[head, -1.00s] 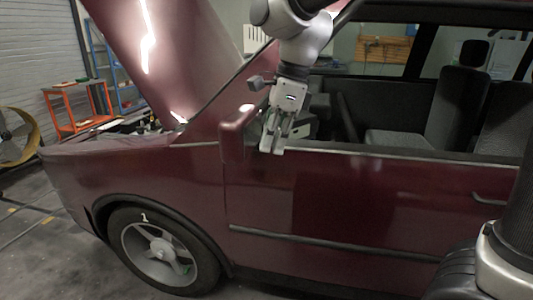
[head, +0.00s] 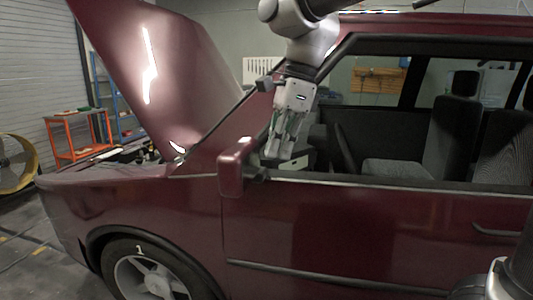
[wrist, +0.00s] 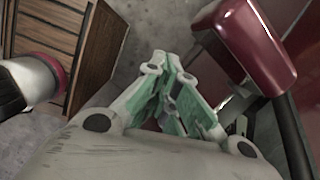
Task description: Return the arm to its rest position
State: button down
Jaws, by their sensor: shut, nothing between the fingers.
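My arm (head: 300,30) reaches down from the top of the head view in front of the dark red car (head: 330,225). My gripper (head: 272,156) points downward near the car's side mirror (head: 236,166), just right of it in the picture. The fingers look empty. In the wrist view my gripper (wrist: 187,125) shows its green-padded fingers close together, with the red mirror (wrist: 245,42) at the upper right. The exact gap between gripper and car door cannot be told.
The car's hood (head: 155,70) is raised at the left. The side window is open, with seats (head: 455,130) inside. An orange cart (head: 78,135), a blue shelf (head: 125,105) and a yellow-rimmed fan (head: 15,163) stand at the far left. A wooden slatted surface (wrist: 65,45) shows in the wrist view.

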jog(key=s+d+f+n+t+h, duration=0.1)
jog(key=s+d+n, duration=0.3)
jog(key=d, duration=0.5)
jog(key=s+d+f+n+t+h, duration=0.1)
jog(key=s+d+f+n+t, duration=0.1)
jog(key=s+d+f+n, duration=0.2)
jog(key=s+d+f+n+t, duration=0.1)
jog(key=s+d+f+n, duration=0.2)
jog(key=d, duration=1.3)
jog(key=shift+s+d+n+h, duration=0.15)
jog(key=shift+s+n+h, duration=0.25)
jog(key=shift+s+n, duration=1.6)
jog(key=shift+w+f+n, duration=0.1)
jog(key=shift+w+n, duration=0.6)
